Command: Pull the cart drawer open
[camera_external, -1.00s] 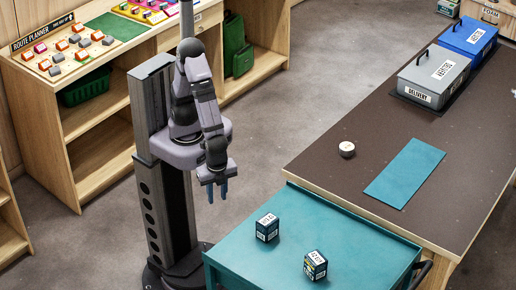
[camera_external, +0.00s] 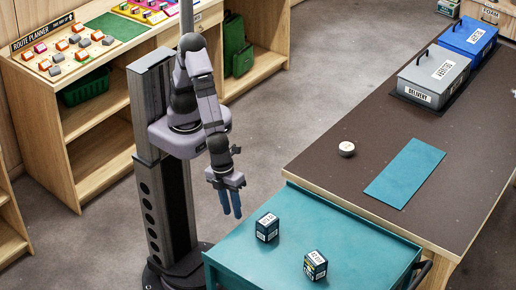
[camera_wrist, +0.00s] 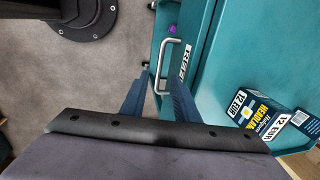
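The teal cart (camera_external: 345,255) stands at the front of the outside view; its drawer front is hidden there. In the wrist view a pale metal U-shaped handle (camera_wrist: 164,50) sticks out from the teal cart side, beside a white label. My gripper (camera_external: 232,214) points down beside the cart's left edge. In the wrist view the two blue fingers of my gripper (camera_wrist: 159,85) are apart, with the near end of the handle by their tips. I cannot tell whether they touch it. How far the drawer stands open is unclear.
Two small dark boxes (camera_external: 267,228) (camera_external: 316,265) sit on the cart top. A brown table (camera_external: 320,180) adjoins the cart, with a blue mat (camera_external: 405,173) and a round white object (camera_external: 347,149). A small purple item (camera_wrist: 172,29) shows near the handle. Grey floor lies left of the cart.

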